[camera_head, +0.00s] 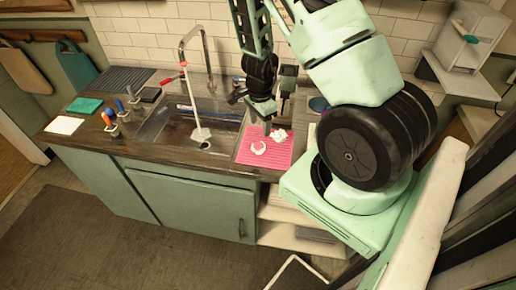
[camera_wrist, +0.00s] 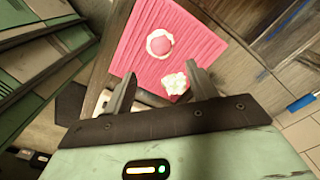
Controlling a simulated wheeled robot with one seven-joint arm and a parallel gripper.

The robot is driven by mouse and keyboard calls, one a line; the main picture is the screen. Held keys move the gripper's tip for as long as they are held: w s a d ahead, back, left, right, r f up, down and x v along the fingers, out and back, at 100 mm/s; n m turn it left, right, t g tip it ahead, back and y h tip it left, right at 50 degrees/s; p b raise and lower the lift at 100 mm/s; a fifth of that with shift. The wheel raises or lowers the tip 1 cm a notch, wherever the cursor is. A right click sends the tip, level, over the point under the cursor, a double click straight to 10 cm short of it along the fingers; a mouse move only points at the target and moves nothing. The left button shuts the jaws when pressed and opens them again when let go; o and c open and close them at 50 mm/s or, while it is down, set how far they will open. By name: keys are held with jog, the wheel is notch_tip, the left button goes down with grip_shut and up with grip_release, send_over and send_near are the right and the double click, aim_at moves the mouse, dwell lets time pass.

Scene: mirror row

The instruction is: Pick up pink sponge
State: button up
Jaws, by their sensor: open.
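A pink ribbed mat (camera_head: 248,158) lies on the counter right of the sink; it fills the upper middle of the wrist view (camera_wrist: 205,45). On it is a round pink piece (camera_head: 258,147) with a white rim, which looks like the pink sponge; it shows beyond my fingers in the wrist view (camera_wrist: 161,44). A white crumpled piece (camera_head: 279,136) lies beside it, and in the wrist view (camera_wrist: 174,84) it is near my right finger. My gripper (camera_wrist: 160,72) is open and empty, above the mat; in the head view it points down (camera_head: 267,128).
The sink (camera_head: 170,128) with its tall faucet (camera_head: 182,60) is left of the mat. Several upright coloured-handled items (camera_head: 119,107), a green cloth (camera_head: 85,105) and a white square (camera_head: 64,125) are on the left counter. The tiled wall stands behind.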

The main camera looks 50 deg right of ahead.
aim_at(258, 144)
notch_tip(258, 144, down, 9)
jog(key=b, duration=0.3)
jog(key=shift+w+a+r, duration=0.1)
jog(key=shift+w+r, duration=0.05)
jog(key=shift+r, duration=0.1)
jog(key=shift+c, duration=0.4)
jog(key=c, duration=1)
jog(key=shift+c, duration=0.2)
notch_tip(258, 144, up, 10)
jog(key=p, duration=0.4)
jog(key=shift+p, duration=0.3)
jog(key=shift+o, duration=0.6)
